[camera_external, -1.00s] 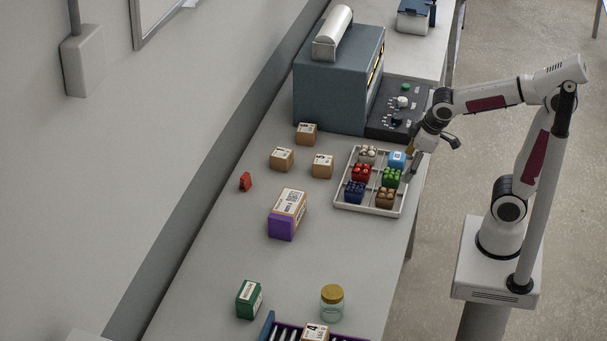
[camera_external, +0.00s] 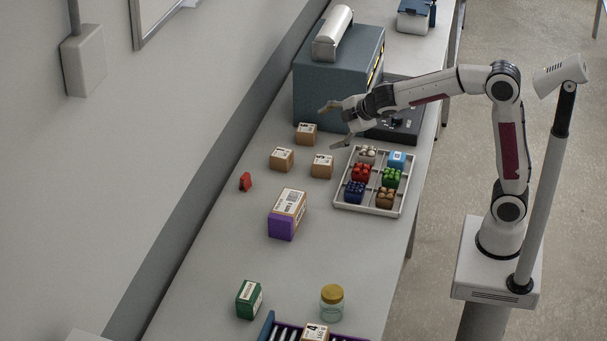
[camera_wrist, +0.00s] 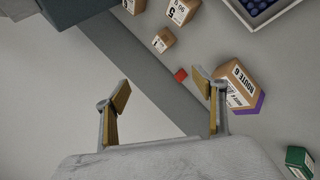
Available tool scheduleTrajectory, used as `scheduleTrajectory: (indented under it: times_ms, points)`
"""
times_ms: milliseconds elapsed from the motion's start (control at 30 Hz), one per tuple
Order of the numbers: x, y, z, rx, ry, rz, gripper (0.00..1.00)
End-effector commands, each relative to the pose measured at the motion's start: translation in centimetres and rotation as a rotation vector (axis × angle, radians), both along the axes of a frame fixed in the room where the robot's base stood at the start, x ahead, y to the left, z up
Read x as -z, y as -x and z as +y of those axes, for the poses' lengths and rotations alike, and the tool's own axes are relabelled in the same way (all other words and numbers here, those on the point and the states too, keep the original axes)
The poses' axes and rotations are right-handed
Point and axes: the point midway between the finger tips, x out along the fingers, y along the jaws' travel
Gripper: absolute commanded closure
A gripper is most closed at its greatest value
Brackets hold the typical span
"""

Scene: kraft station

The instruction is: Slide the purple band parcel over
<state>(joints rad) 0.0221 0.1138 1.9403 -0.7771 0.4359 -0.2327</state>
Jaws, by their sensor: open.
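The purple band parcel (camera_external: 287,213) is a brown cardboard box with a white label and a purple band on its near end. It sits on the grey table (camera_external: 230,275), left of and a little nearer than the tray. In the wrist view the parcel (camera_wrist: 239,86) is at the right, partly behind a finger, with "ROUTE 6" on its label. My gripper (camera_external: 334,124) is open and empty, above the far part of the table near the small boxes, well beyond the parcel. In the wrist view its fingers (camera_wrist: 160,92) are spread wide with nothing between them.
Small brown boxes (camera_external: 281,159) and a red object (camera_external: 245,181) stand beyond the parcel. A white tray (camera_external: 340,198) of colored items is to its right. A dark machine (camera_external: 325,95) stands behind. A green box (camera_external: 249,299) and a jar (camera_external: 332,302) are nearer. Table between is clear.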

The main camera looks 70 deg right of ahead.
Motion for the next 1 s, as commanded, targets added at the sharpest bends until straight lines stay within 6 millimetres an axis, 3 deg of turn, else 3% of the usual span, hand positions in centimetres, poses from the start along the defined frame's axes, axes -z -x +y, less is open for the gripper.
scheduleTrajectory:
  times_ms: [267, 500, 800, 1000]
  points:
    - [-0.9, -7.5, 1.3, -0.248, 0.188, -0.056, 0.31]
    - [-1.3, -13.3, 3.6, -0.493, 0.367, -0.102, 0.31]
    - [-0.8, -18.8, 7.7, -0.818, 0.596, -0.150, 0.31]
    - [0.4, -21.3, 10.9, -1.042, 0.749, -0.177, 0.31]
